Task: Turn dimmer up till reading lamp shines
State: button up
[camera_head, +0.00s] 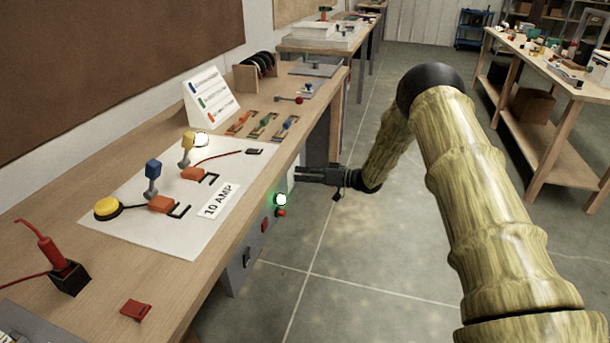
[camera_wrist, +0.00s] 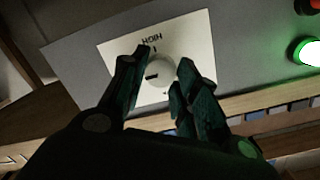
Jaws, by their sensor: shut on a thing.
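The dimmer knob (camera_wrist: 160,72) is a pale round knob with a dark mark, on a white plate (camera_wrist: 118,52) that reads HIGH upside down in the wrist view. My gripper (camera_wrist: 161,60) has one finger on each side of the knob and is shut on it. In the head view my gripper (camera_head: 299,174) reaches left to the bench's front panel, and the knob is hidden there.
A lit green lamp (camera_head: 281,199) and a red button (camera_head: 281,213) sit on the panel near my gripper. The workbench (camera_head: 190,278) holds switches, a yellow button (camera_head: 107,208) and a 10 AMP label (camera_head: 220,201). The floor right of the bench is clear.

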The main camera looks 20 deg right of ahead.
jog(key=o, duration=1)
jog(key=shift+d, duration=0.1)
jog(key=v, duration=1.2)
